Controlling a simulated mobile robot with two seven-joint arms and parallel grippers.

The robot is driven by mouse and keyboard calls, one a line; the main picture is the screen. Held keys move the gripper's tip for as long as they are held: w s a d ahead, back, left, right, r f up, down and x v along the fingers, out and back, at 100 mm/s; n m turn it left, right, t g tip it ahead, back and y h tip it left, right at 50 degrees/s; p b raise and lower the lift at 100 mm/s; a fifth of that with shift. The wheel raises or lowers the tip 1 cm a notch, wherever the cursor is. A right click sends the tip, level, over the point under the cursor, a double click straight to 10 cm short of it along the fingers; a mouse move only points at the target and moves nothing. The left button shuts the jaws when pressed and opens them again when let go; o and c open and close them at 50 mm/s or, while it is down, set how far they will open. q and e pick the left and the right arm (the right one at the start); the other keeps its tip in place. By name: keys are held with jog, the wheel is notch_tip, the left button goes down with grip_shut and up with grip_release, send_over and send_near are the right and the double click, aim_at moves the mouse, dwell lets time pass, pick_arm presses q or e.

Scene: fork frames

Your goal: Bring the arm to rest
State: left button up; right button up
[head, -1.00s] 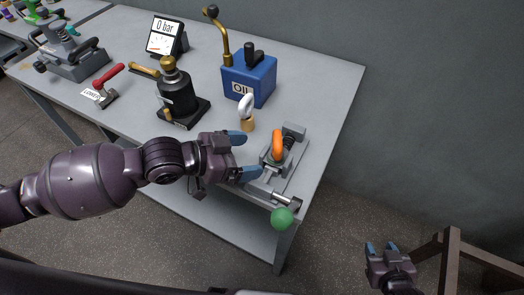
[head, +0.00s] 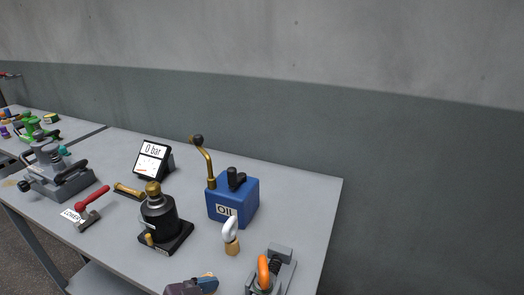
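My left gripper (head: 205,284) shows only in part at the bottom edge of the head view. One blue fingertip and part of its dark purple body are visible; the rest is cut off, so I cannot tell its opening. It is just left of a grey device with an orange ring (head: 263,270), with a gap between them. The lower part of that device is out of the frame. My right gripper is not in view.
The grey table (head: 300,205) holds a blue oil box (head: 240,203), a black bottle jack (head: 158,216), a white-topped wooden-handled tool (head: 231,237), a gauge display (head: 153,160) reading 0 bar and a red-handled lever (head: 92,199). A bare wall (head: 420,180) stands behind.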

pick_arm(q)
jog(key=s+a+f+n+g+y, duration=0.2)
jog(key=s+a+f+n+y, duration=0.35)
jog(key=s+a, duration=0.35)
jog(key=s+a+f+n+g+y, duration=0.2)
jog(key=s+a+f+n+y, duration=0.3)
jog(key=s+a, duration=0.4)
jog(key=w+a+f+t, duration=0.1)
jog(key=w+f+t, duration=0.7)
jog(key=f, duration=0.1)
jog(key=shift+w+f, duration=0.2)
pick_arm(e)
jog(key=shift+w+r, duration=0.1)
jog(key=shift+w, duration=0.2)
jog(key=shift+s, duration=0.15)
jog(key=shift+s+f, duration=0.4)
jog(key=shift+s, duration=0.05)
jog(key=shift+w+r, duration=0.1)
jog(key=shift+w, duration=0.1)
